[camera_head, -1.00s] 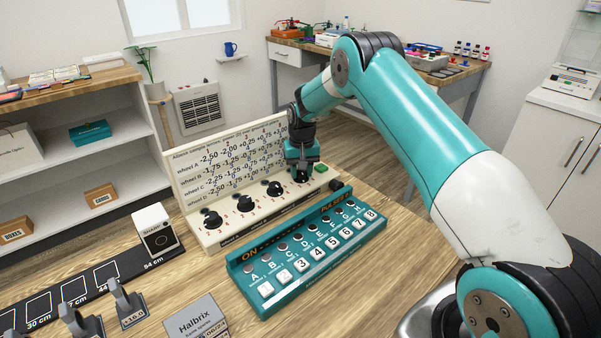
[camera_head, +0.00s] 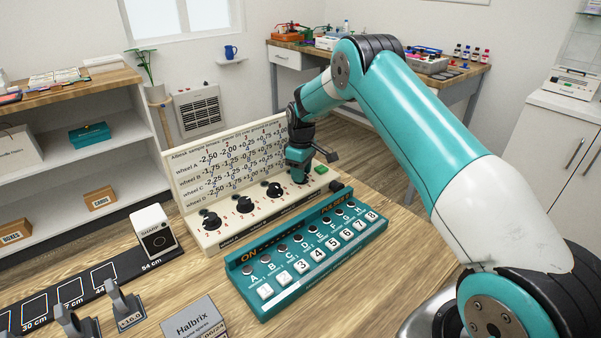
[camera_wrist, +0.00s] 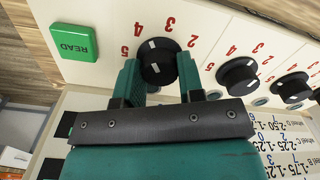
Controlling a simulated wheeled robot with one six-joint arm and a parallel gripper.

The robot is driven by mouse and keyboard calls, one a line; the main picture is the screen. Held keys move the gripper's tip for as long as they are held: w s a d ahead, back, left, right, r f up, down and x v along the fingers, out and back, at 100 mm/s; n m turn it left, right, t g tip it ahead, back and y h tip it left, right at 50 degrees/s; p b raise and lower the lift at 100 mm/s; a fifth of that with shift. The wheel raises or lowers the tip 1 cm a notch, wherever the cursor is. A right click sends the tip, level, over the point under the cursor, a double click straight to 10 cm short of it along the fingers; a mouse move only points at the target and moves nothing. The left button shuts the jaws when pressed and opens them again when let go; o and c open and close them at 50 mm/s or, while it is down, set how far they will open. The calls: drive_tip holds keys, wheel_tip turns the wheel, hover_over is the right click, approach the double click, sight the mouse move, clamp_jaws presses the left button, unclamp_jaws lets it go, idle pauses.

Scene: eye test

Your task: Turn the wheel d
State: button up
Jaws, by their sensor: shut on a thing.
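The wheel box (camera_head: 222,238) is a cream panel with a row of black knobs. Its rightmost knob, wheel D by its place in the row, is hidden behind my gripper (camera_head: 300,180) in the head view. In the wrist view, this black knob (camera_wrist: 155,48) stands between the fingers of my gripper (camera_wrist: 158,68), which is shut on it. Red numbers ring the knob, and its white mark points roughly between 3 and 4. The green READ button (camera_wrist: 74,42) lies beside it.
A teal keypad (camera_head: 262,305) with lettered and numbered keys stands in front of the wheel box. The upright lens chart (camera_head: 190,152) rises close behind the knobs. A neighbouring knob (camera_wrist: 238,76) sits close beside my gripper. A Halbrix box (camera_head: 195,320) lies at the front.

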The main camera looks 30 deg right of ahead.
drive_tip(key=shift+n, duration=1)
drive_tip(key=o, duration=0.9)
wheel_tip(320, 180, up, 17)
drive_tip(key=shift+d+r+b, duration=0.15)
drive_tip(key=shift+r+b, duration=0.05)
drive_tip(key=shift+b, duration=0.3)
